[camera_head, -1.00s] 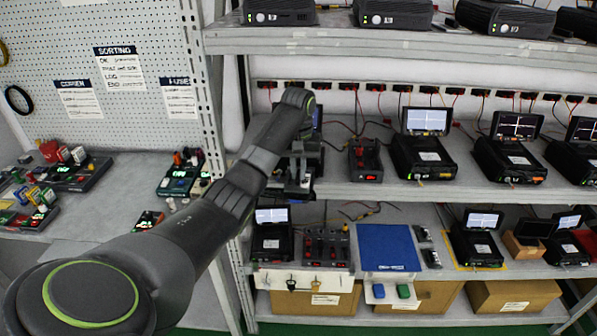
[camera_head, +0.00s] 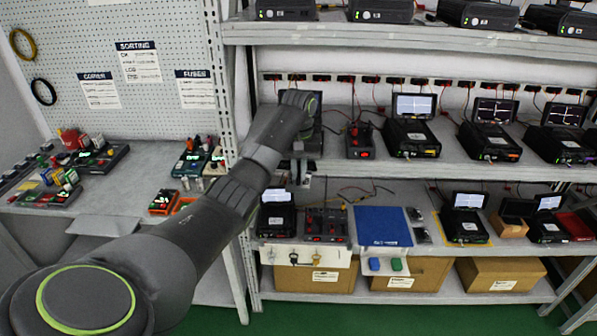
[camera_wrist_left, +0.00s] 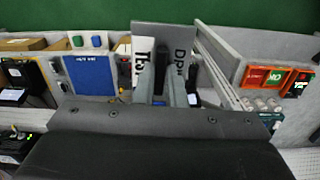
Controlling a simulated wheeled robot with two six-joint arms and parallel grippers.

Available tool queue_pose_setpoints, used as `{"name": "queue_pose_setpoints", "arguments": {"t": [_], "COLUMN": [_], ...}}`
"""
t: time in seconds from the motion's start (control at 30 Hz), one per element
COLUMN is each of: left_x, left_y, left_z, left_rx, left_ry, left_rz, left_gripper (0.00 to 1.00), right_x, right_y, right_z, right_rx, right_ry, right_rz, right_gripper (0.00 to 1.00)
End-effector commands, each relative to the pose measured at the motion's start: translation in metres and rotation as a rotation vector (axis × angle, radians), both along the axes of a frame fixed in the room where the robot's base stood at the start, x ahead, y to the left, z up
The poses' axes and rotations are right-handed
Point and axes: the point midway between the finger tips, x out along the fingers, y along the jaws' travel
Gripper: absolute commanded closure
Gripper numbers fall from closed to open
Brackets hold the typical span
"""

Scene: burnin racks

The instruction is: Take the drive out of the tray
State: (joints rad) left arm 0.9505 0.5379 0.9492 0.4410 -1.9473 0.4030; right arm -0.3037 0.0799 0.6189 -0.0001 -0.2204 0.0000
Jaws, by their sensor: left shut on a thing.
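My left gripper (camera_head: 303,176) hangs at the front of the upper bench shelf, at the left end of the rack. In the left wrist view, my left gripper (camera_wrist_left: 164,92) is shut on a grey flat piece with white, black-lettered labels (camera_wrist_left: 165,36), which looks like the drive. It stands out beyond the fingertips. In the head view the piece is small and mostly lost against the gripper. I cannot pick out the tray for certain; my arm covers part of the unit behind it (camera_head: 312,137). My right gripper is not in view.
Black units with screens (camera_head: 413,138) line the upper shelf. Below stand a black unit (camera_head: 276,220), a red-switched block (camera_head: 326,226) and a blue mat (camera_head: 383,227). A rack post (camera_head: 219,90) is left of the gripper. A cluttered side bench (camera_head: 110,195) stands left.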

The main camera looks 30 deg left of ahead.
Motion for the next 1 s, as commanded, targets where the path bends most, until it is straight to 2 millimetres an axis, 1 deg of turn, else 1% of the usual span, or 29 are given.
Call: {"name": "queue_pose_setpoints", "arguments": {"t": [0.17, 0.5, 0.6, 0.87, 1.0], "left_x": [0.001, 0.002, 0.001, 0.001, 0.001], "left_y": [0.0, 0.0, 0.0, 0.0, 0.0], "left_z": [0.005, 0.03, 0.035, 0.035, 0.03], "left_rx": [0.001, 0.0, 0.0, 0.0, 0.0], "left_ry": [-0.002, -0.004, -0.001, -0.001, -0.001], "left_rz": [-0.001, -0.001, 0.0, 0.0, 0.0], "left_gripper": [1.0, 1.0, 1.0, 1.0, 1.0], "right_x": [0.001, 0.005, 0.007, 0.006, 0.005], "right_y": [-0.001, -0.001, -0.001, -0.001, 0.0], "right_z": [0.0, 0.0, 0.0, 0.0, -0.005], "right_rx": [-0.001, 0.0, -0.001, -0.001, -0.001], "right_ry": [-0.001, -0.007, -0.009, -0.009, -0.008], "right_rz": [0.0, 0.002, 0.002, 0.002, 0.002], "right_gripper": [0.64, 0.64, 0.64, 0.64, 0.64]}}
